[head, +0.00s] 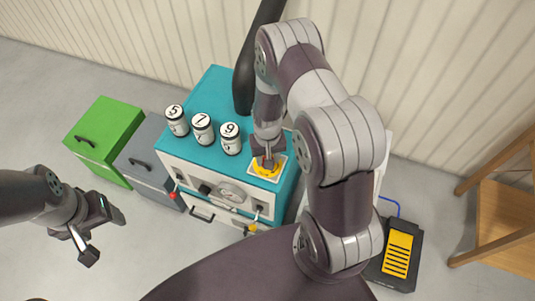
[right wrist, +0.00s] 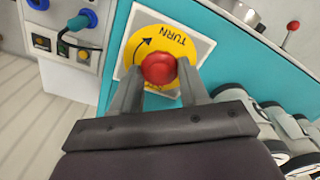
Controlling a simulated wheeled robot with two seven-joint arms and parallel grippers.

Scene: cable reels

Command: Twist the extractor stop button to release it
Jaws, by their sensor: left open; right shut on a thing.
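The stop button is a red round knob (right wrist: 159,68) on a yellow disc (right wrist: 143,40) marked TURN with a curved arrow, on a white square plate. In the head view the yellow disc (head: 266,168) shows on the teal top of the cabinet, with the knob mostly hidden by my gripper. My right gripper (head: 267,162) points down at it. In the right wrist view its two fingers (right wrist: 158,82) are shut on the red knob, one on each side. My left gripper (head: 98,232) is open and empty over the floor at left, away from the cabinet.
Numbered canisters (head: 202,128) stand on the teal top (head: 225,90), left of the button. A black duct rises behind it. A green cabinet (head: 105,135) and a grey one (head: 146,150) stand at left. A black and yellow pedal (head: 397,253) and wooden chair (head: 500,225) are at right.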

